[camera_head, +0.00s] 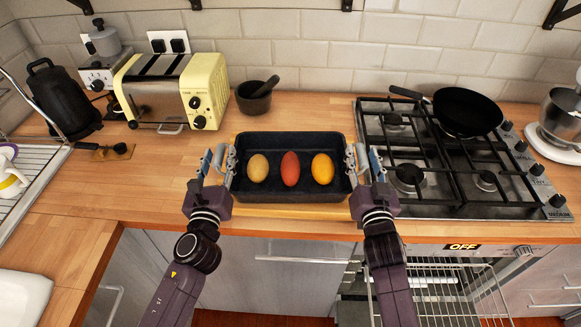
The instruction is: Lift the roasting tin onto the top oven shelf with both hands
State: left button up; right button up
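The dark rectangular roasting tin (340,190) sits level at the counter's front edge, on a light wooden board (290,212). It holds a tan, a red-brown and an orange egg-shaped item in a row. My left gripper (217,163) is at the tin's left end and my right gripper (364,163) at its right end. Both look open, with gaps between their fingers; contact with the tin's ends is unclear. The oven (462,247), lower right, reads OFF. Wire shelves (450,285) show in its open front; my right arm passes near its left side.
The gas hob (410,205) with a black frying pan (467,112) is right of the tin. A stand mixer (560,118) is far right. Bare counter lies left of the tin.

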pick_arm(q)
jog(key=c, duration=1)
pick_arm(e)
jog(key=c, duration=1)
pick_arm(q)
grip_shut()
pick_arm(e)
grip_shut()
pick_arm(q)
jog(key=shift+a, duration=0.1)
pick_arm(e)
jog(key=shift+d+f, duration=0.1)
pick_arm(q)
jog(key=shift+r, duration=0.2)
pick_arm(e)
jog(key=shift+r, duration=0.3)
